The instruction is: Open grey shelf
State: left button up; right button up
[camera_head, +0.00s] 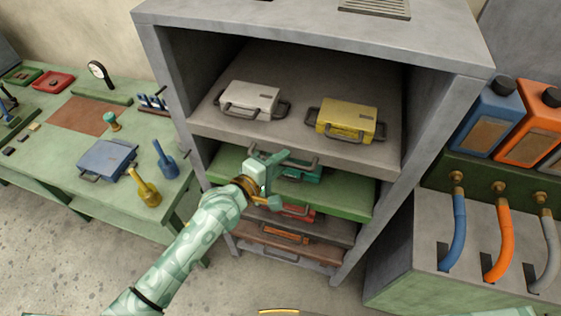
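A grey cabinet (430,55) stands in the middle with several sliding shelves. Its upper grey shelf (230,132) carries a white case (250,98) and a yellow case (347,118). Below it a green shelf (345,204) sticks out, with a teal case (305,173) on it partly hidden. My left gripper (283,180) is in front of the green shelf, just below the grey shelf's front edge. Its fingers look spread apart, with nothing seen between them. Whether it touches a handle there, I cannot tell. My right gripper is not in view.
Lower shelves hold a red case (298,212) and an orange case (286,235). A green workbench (75,183) with tools stands left. At right, a bench (400,262) carries canisters and blue, orange and grey hoses. The floor (60,265) at front left is clear.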

pick_arm(q)
grip_shut()
jog(key=s+a+p, duration=0.3)
jog(key=s+a, duration=0.1)
jog(key=s, duration=1)
jog(key=s+a+p, duration=0.3)
jog(key=s+a, duration=0.2)
jog(key=s, duration=0.8)
jog(key=shift+s+p, duration=0.35)
jog(key=shift+p, duration=0.05)
